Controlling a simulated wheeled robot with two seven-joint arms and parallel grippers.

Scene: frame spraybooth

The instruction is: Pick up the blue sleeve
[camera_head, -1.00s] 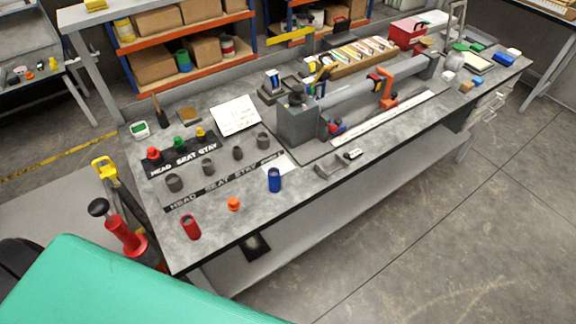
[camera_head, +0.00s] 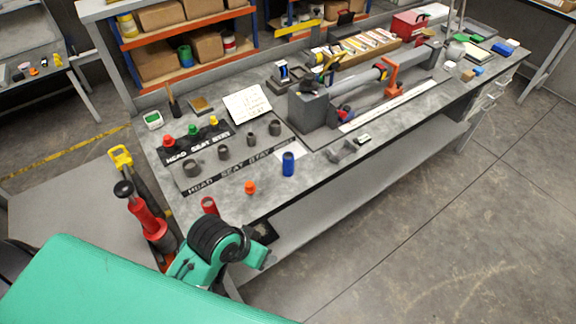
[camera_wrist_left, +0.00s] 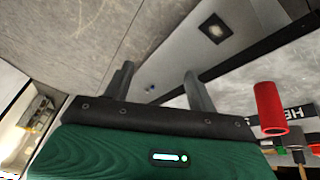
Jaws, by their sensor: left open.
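The blue sleeve (camera_head: 288,164) stands upright near the front edge of the grey workbench, right of a small orange piece (camera_head: 250,187). Nothing is touching it. My left arm shows in the head view at the bench's near left corner, below and left of the blue sleeve; its fingers are hard to make out there. In the left wrist view my left gripper (camera_wrist_left: 160,78) has its two fingers apart with nothing between them. I cannot make out the blue sleeve in that view. My right gripper is in neither view.
A red sleeve (camera_head: 209,205) stands close to my left arm and also shows in the wrist view (camera_wrist_left: 270,108). Several grey sleeves stand on a labelled board behind. A grey bracket (camera_head: 345,151) lies right of the blue sleeve. A red-and-black tool (camera_head: 146,215) stands left.

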